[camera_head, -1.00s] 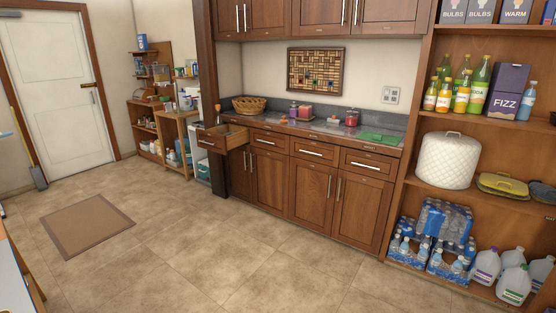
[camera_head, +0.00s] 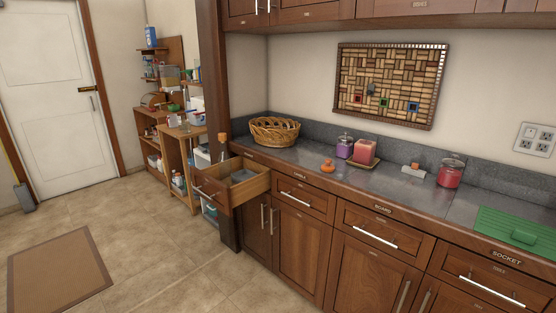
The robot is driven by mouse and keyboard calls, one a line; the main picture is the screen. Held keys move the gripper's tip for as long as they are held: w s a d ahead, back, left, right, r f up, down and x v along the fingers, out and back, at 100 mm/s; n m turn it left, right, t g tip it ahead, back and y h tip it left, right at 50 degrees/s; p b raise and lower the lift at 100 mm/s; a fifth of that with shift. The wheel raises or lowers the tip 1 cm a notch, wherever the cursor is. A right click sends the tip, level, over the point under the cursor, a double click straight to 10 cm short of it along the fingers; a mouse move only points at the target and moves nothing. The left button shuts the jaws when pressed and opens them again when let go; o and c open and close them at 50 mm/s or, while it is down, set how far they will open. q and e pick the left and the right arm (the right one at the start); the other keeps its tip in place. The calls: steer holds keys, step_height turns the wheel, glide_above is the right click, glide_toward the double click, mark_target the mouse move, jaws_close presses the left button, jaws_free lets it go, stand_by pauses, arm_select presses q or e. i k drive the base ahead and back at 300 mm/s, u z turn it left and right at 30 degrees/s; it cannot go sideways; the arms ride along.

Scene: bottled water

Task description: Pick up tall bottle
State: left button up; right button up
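A slim, upright bottle-like object with an orange top (camera_head: 222,141) shows just behind the open drawer (camera_head: 237,189) at the left end of the counter. Its lower part is hidden by the drawer, and I cannot tell if it is the tall bottle. A blue-and-white container (camera_head: 151,37) stands on top of the far shelf unit. Neither of my grippers is in view.
The counter (camera_head: 330,178) holds a wicker basket (camera_head: 275,131), a purple jar (camera_head: 345,147), a red candle (camera_head: 365,152), a red jar (camera_head: 451,173) and a green board (camera_head: 515,232). The open drawer juts out. Floor (camera_head: 170,250) is clear around the brown mat (camera_head: 60,272).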

mark_target(224, 161)
steer(key=z, duration=0.05)
steer(key=i, duration=1.8)
steer(key=z, duration=0.1)
